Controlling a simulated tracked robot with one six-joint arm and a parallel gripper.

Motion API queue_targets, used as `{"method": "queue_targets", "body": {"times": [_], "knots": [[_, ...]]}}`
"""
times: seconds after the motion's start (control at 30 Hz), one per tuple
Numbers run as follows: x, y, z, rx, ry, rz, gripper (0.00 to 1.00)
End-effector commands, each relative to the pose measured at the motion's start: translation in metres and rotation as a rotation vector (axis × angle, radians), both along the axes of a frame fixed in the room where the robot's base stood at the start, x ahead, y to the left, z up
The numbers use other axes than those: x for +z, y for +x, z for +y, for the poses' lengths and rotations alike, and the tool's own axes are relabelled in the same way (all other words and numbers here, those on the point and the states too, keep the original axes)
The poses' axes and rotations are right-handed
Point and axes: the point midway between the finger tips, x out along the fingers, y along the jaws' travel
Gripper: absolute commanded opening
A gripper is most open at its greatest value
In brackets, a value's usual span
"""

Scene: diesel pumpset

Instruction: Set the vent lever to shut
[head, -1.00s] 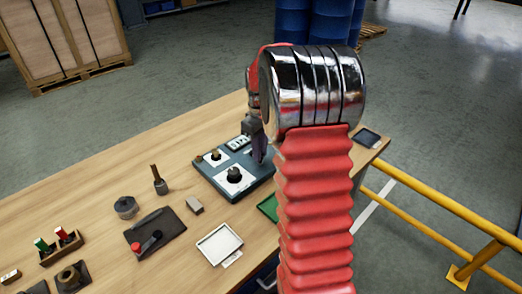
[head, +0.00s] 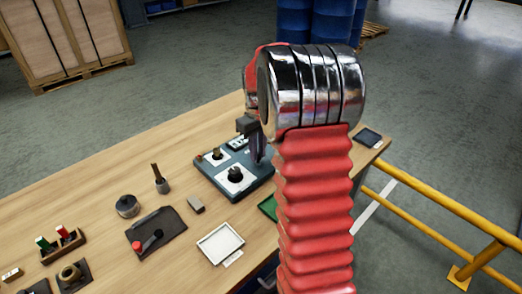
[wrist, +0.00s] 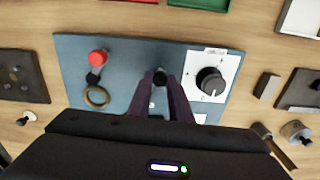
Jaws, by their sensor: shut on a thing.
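The blue-grey control panel (head: 213,178) lies on the wooden bench, and also shows in the wrist view (wrist: 130,55). My gripper (wrist: 161,84) is over its middle, with both fingers closed on a dark, round-ended upright piece (wrist: 160,76), which I take to be the vent lever. Its base and any position marks are hidden by my fingers. In the head view my gripper (head: 258,158) reaches down to the panel, partly hidden by my arm. A black rotary knob (wrist: 210,81) on a white plate is beside it, to the right in the wrist view.
On the panel's left in the wrist view are a red knob (wrist: 98,57) and a brass ring (wrist: 97,97). A small block (wrist: 268,85) lies on the bench beyond the panel's right edge. A white tray (head: 219,243) stands near the bench's front. A yellow rail (head: 430,213) runs at right.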

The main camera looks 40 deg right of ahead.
Motion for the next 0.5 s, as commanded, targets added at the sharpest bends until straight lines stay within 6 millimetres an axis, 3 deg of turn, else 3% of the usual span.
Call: {"method": "queue_targets", "body": {"times": [0.5], "knots": [[0.001, 0.016, 0.023, -0.470, 0.001, -0.003, 0.00]]}}
